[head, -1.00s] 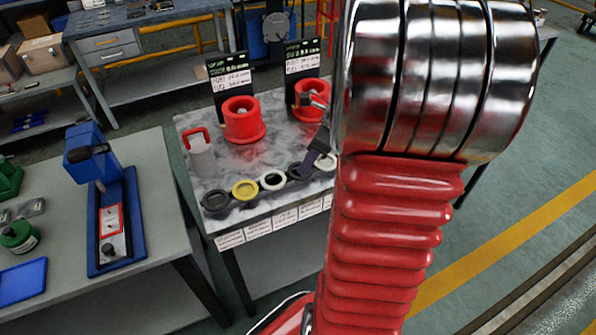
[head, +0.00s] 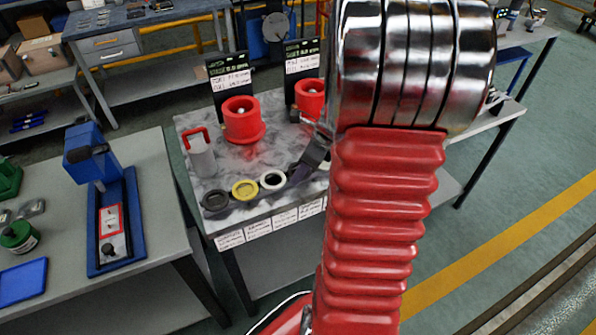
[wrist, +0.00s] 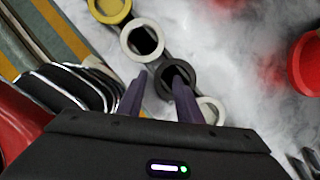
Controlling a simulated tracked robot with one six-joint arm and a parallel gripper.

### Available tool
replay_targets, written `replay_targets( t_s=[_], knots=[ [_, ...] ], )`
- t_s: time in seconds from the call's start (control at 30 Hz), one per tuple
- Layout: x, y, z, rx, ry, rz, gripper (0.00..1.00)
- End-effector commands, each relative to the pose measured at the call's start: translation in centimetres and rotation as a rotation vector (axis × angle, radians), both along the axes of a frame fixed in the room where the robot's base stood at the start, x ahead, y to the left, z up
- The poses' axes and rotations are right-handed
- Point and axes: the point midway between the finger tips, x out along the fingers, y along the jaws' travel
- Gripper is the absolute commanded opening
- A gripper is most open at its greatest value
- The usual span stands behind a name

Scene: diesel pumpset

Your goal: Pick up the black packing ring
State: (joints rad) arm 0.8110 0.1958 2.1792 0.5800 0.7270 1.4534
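A black ring (wrist: 164,83) lies on the holder strip in the wrist view, between a white ring (wrist: 130,42) and a paler ring (wrist: 212,106). My gripper (wrist: 160,77) is open, its two purple-grey fingers apart. The right finger overlaps the black ring's hole in this view; the left is outside, on the white ring's side. I cannot tell whether either touches. In the head view my gripper (head: 310,158) is just right of the white ring (head: 272,180) and hides the black one. Another dark ring (head: 214,201) lies at the strip's left end, beside the yellow ring (head: 244,190).
Two red flanged cylinders (head: 242,121) stand behind the rings, in front of black signs (head: 230,86). A grey block with a red handle (head: 201,153) stands at left. White labels (head: 257,229) line the table's front edge. A blue press (head: 117,220) stands on the left bench.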

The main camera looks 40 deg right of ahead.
Motion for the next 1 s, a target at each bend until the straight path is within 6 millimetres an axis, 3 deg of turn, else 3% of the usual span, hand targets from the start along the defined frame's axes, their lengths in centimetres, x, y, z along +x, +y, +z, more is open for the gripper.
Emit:
replay_targets(
  t_s=[0.43,0.87,1.0],
  knots=[
    [0.0,0.0,0.04,0.0,0.0,0.001,0.32],
    [0.0,0.02,0.05,0.0,0.0,0.001,0.01],
    [0.01,0.03,0.05,-0.001,0.0,0.002,0.0]
  ],
)
